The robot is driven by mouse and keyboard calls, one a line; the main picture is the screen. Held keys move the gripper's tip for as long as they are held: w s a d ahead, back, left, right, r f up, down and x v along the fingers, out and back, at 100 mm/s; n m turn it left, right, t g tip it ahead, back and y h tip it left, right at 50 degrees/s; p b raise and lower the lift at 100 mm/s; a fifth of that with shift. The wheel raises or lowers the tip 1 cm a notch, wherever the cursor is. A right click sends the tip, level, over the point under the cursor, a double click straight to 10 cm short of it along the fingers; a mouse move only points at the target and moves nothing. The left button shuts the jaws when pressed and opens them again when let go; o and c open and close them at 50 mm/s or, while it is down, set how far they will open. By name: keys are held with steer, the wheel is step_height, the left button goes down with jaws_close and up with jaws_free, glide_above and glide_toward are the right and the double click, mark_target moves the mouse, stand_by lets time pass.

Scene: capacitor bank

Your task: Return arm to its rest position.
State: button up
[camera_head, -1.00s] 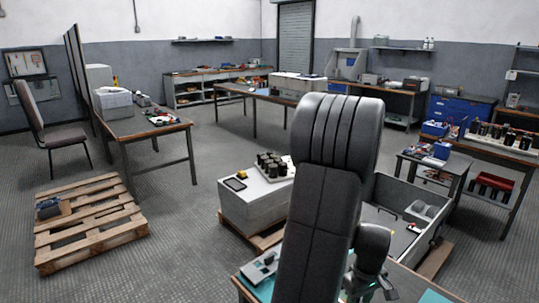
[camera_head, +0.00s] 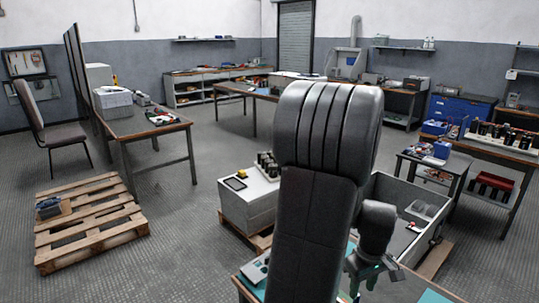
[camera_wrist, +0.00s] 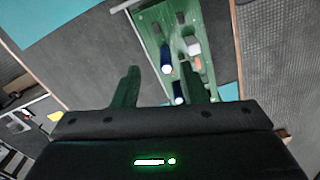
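My arm rises through the middle of the head view and hides part of the bench in front of me. My gripper (camera_head: 366,277) hangs at its right side, low over the near bench (camera_head: 408,286). In the wrist view my gripper (camera_wrist: 161,84) shows two dark green fingers set well apart, with nothing held between them. Beyond the fingers lies a green board or tray (camera_wrist: 203,55) with dark, white and blue parts on it. It appears apart from the fingers.
A grey cabinet (camera_head: 245,207) with black cylinders stands left of my arm. An open grey bin (camera_head: 400,190) stands right. A wooden pallet (camera_head: 90,220) lies at far left. A small table (camera_head: 450,165) is at right. Floor is clear at left centre.

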step_height(320, 180, up, 8)
steer(key=f, duration=0.1)
step_height(320, 180, down, 13)
steer(key=shift+s, duration=0.1)
step_height(320, 180, up, 3)
steer(key=shift+f+p, duration=0.1)
steer(key=shift+p, duration=0.9)
steer(key=shift+w+a+r+p, duration=0.1)
steer(key=shift+w+r+p, duration=0.1)
steer(key=shift+r+p, duration=0.1)
step_height(320, 180, up, 5)
steer(key=p, duration=0.3)
steer(key=shift+p, duration=0.3)
